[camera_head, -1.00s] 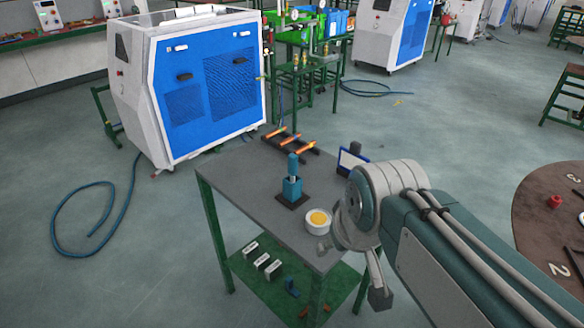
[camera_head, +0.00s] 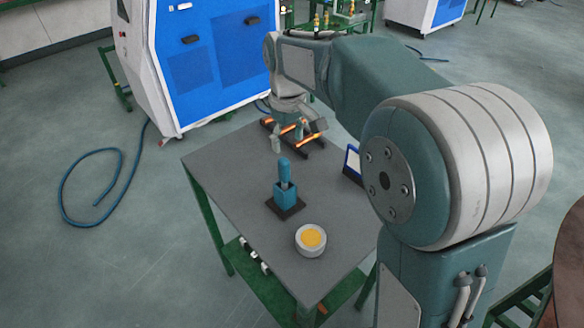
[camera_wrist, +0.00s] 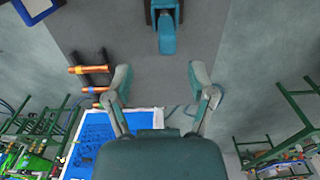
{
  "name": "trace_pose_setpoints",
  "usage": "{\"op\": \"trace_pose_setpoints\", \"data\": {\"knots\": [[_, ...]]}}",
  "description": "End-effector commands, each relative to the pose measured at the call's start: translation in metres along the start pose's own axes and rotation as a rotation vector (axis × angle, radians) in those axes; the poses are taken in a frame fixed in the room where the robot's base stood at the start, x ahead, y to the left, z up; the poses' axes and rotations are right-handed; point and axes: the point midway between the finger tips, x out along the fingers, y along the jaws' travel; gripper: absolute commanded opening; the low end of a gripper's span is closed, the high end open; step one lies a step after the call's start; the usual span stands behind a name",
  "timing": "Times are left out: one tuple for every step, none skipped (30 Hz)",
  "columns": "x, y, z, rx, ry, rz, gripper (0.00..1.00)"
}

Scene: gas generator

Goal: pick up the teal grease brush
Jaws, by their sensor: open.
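The teal grease brush (camera_head: 284,169) appears to stand upright in a teal holder (camera_head: 286,195) on a dark square base, on the grey table (camera_head: 235,185). My gripper (camera_head: 290,135) is over the far part of the table, behind the brush and near the copper-coloured rods. In the wrist view my gripper (camera_wrist: 160,76) has its fingers wide apart, with nothing between them. It is apart from the brush.
A rack with orange copper rods (camera_head: 305,138) lies at the table's far end. A round tin with yellow contents (camera_head: 311,240) stands in front of the brush. A blue-framed device (camera_head: 352,163) is at the right edge. A blue-white machine (camera_head: 215,65) stands behind.

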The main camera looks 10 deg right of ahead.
Motion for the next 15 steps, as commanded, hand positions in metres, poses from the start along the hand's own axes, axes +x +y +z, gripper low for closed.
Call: {"op": "trace_pose_setpoints", "data": {"knots": [[0.007,-0.002,-0.001,-0.001,-0.004,-0.001,0.71],[0.012,-0.002,-0.001,-0.001,-0.005,0.000,0.71],[0.019,-0.003,-0.001,0.000,-0.007,-0.001,0.71],[0.024,-0.003,-0.001,0.000,-0.006,0.000,0.71],[0.029,-0.003,-0.001,0.000,-0.006,0.000,0.71],[0.036,-0.002,-0.001,0.000,-0.005,0.000,0.71],[0.040,-0.002,-0.001,0.000,-0.005,-0.001,0.71],[0.044,-0.001,-0.001,0.000,-0.004,-0.001,0.71],[0.048,0.000,0.000,0.000,-0.003,-0.002,0.71],[0.050,0.000,0.000,0.000,-0.003,-0.002,0.71],[0.052,0.001,0.000,0.000,-0.002,-0.002,0.71],[0.054,0.001,0.000,0.001,-0.001,-0.002,0.71],[0.057,0.002,0.001,0.001,0.000,-0.003,0.71],[0.060,0.002,0.001,0.001,-0.001,-0.004,0.71],[0.065,0.003,0.001,0.001,-0.002,-0.005,0.71]]}}
